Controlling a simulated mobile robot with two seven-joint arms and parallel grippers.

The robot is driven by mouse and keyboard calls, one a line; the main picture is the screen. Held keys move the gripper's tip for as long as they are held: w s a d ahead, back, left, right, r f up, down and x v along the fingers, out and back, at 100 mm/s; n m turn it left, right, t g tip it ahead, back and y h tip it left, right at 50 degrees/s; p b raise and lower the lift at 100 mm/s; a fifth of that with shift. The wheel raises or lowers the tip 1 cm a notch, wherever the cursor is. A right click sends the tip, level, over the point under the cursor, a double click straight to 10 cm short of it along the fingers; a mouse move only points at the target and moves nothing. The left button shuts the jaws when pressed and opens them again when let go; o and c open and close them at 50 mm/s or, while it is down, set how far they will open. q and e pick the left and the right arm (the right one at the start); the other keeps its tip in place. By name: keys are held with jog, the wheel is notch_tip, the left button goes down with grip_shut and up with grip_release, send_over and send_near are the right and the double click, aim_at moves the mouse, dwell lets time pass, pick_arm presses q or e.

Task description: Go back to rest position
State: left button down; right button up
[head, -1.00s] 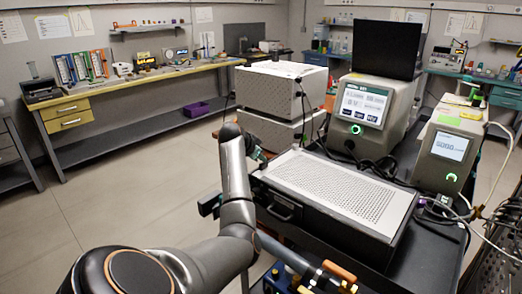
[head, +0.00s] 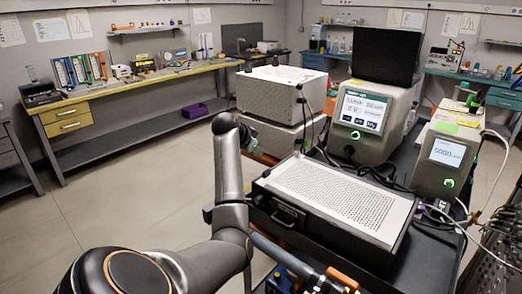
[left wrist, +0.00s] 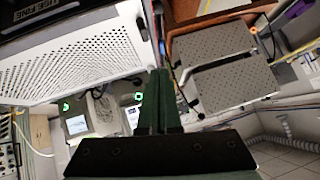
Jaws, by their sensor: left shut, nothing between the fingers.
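My left arm rises from the bottom of the head view, in front of the perforated box's left side. My left gripper is mostly hidden behind the arm's upper link there. In the left wrist view, the left gripper (left wrist: 158,100) shows its two dark green fingers shut together with nothing between them. The fingers appear clear of the instruments around them. My right gripper is in neither view.
A black case with a perforated top (head: 335,195) sits on the dark cart. The display unit (head: 365,110), smaller display unit (head: 446,152) and white-topped box (head: 268,95) stand behind it. A long bench (head: 120,88) lines the left wall. Open floor (head: 110,200) lies left.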

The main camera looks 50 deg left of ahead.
pick_arm(q)
jog(key=v, duration=0.3)
jog(key=a+v, duration=0.1)
jog(key=v, duration=0.1)
jog(key=shift+s+d+r, duration=0.1)
jog(key=shift+r, duration=0.05)
jog(key=s+d+f+m+g, duration=0.2)
jog(key=s+d+f, duration=0.1)
jog(key=d+f, duration=0.75)
jog(key=s+d+f+m+g, duration=0.1)
jog(key=s+d+f, duration=0.2)
jog(key=d+f, duration=0.75)
jog(key=s+d+f+g+h, duration=0.1)
jog(key=s+d+f+h, duration=0.1)
jog(key=s+d, duration=0.75)
jog(key=s+d+f+g+h, duration=0.1)
jog(key=s+d+f+h, duration=0.15)
jog(key=s+d, duration=0.75)
jog(key=w+d+f+t+h, duration=0.2)
jog(key=w+d+f+t, duration=0.3)
jog(key=f, duration=0.5)
jog(key=shift+w+d+f+m+t, duration=0.35)
jog(key=shift+w+d, duration=0.65)
jog(key=shift+w, duration=0.4)
